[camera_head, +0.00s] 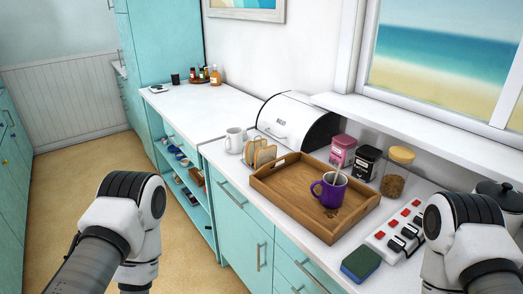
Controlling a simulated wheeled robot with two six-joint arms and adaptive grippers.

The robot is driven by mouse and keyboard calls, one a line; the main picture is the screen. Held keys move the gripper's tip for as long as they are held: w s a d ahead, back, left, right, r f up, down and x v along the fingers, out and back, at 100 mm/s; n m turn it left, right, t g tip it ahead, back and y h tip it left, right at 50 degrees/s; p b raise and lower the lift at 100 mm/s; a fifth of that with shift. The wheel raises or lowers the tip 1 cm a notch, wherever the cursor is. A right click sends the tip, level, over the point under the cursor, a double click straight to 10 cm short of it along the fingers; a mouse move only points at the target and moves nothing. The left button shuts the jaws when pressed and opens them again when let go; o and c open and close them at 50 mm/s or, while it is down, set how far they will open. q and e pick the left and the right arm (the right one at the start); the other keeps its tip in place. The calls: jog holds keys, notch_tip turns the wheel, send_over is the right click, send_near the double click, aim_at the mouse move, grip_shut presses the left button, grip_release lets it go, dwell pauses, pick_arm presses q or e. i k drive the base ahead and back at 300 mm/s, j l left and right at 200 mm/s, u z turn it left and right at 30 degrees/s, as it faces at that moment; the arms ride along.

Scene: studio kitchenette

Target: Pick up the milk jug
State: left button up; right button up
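A small white jug (235,140), which looks like the milk jug, stands upright on the white counter, left of the toast rack (260,152). Its handle shows on its right side, and what is in it cannot be seen. Links of my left arm show at lower left over the floor, well short of the jug. Links of my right arm show at lower right, over the counter's right end. Neither gripper's fingers can be seen in this view.
A wooden tray (280,207) holds a purple mug (329,192) with a spoon. Behind stand a bread bin (290,122), pink tin (342,151), black tin (366,162) and lidded jar (395,174).

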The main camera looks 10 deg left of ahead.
aim_at(232, 142)
jog(key=i+j+z, duration=0.15)
jog(key=j+z, duration=0.25)
jog(key=i+j+z, duration=0.15)
jog(key=j+z, duration=0.7)
jog(key=i+l, duration=0.05)
jog(key=l, duration=0.05)
